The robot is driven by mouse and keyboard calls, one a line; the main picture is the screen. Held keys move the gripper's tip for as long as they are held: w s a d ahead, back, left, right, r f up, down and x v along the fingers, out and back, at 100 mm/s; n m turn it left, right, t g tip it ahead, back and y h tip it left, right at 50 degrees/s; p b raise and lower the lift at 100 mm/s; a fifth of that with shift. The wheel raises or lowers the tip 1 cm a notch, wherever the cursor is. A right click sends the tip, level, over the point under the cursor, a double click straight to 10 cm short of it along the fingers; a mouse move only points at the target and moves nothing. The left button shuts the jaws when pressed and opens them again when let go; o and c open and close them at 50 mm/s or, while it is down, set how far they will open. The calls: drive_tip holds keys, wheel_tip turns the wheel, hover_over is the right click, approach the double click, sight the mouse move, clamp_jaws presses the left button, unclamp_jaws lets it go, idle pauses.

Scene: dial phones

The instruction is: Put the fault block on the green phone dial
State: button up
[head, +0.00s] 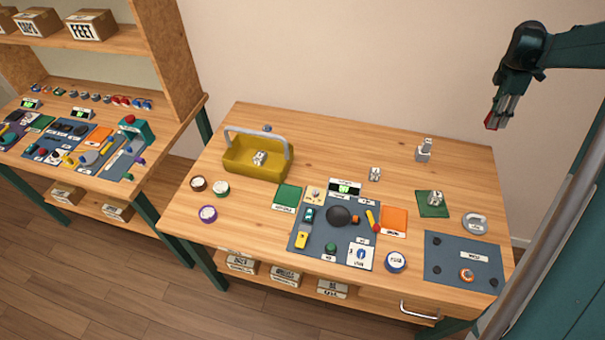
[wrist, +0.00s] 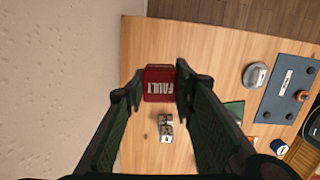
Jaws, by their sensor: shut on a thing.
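My gripper (head: 499,112) is raised above the back right corner of the table and is shut on the red fault block (head: 490,122). In the wrist view the fault block (wrist: 160,84) sits between the two fingertips, with its white FAULT lettering showing. A round white dial with a green rim, which looks like the green phone dial (head: 221,188), lies on the left part of the table. It is far to the left of my gripper, and nothing visible rests on it.
Brown (head: 198,183), purple (head: 208,213) and blue (head: 395,261) dials lie on the table (head: 320,150). A yellow basket (head: 255,160) with a raised handle stands behind the green dial. A grey stand (head: 424,151) is at the back right. The table's back middle is mostly clear.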

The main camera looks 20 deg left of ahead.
wheel_tip(320, 180, up, 5)
drive_tip(key=shift+r, duration=0.1)
drive_tip(key=shift+w+a, duration=0.1)
drive_tip(key=shift+a, duration=0.5)
drive_tip(key=s+a+n, duration=0.3)
drive_tip(key=a, duration=1.5)
drive_tip(key=s+a+n+t+p, duration=0.1)
drive_tip(key=s+a+n, duration=0.15)
drive_tip(key=a, duration=1.55)
drive_tip(key=s+a+n, duration=0.2)
drive_tip(key=a+n, duration=0.1)
drive_tip(key=a, duration=1.5)
drive_tip(key=s+a+n+y, duration=0.2)
drive_tip(key=s+a+n, duration=0.7)
drive_tip(key=s+a, duration=2.55)
wheel_tip(320, 180, down, 11)
drive_tip(key=w+a, duration=0.1)
drive_tip(key=shift+w+a+t+p, duration=0.15)
drive_tip(key=shift+w+t+p, duration=0.2)
drive_tip(key=shift+p, duration=0.1)
drive_tip(key=shift+m, duration=0.25)
